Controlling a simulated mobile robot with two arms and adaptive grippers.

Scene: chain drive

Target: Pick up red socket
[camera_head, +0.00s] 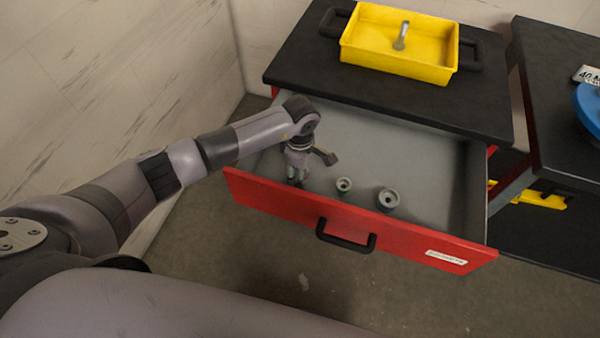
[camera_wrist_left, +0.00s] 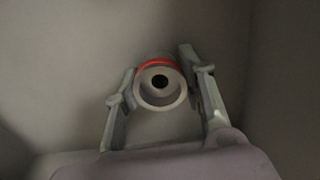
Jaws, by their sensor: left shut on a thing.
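The red socket (camera_wrist_left: 159,84) shows in the left wrist view as a grey ring-shaped part with a dark centre hole and a red band along its upper edge. My left gripper (camera_wrist_left: 160,88) has a finger on each side of it and is shut on it. In the head view my left gripper (camera_head: 297,178) points down into the open drawer near its left front corner. The socket is hidden there behind the gripper. My right gripper is not in view.
The open drawer (camera_head: 350,228) has a red front and a black handle. A small green-banded socket (camera_head: 344,185) and a larger socket (camera_head: 388,200) stand in it. A yellow tray (camera_head: 400,45) holding a metal part sits on the black top above. The drawer's right side is clear.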

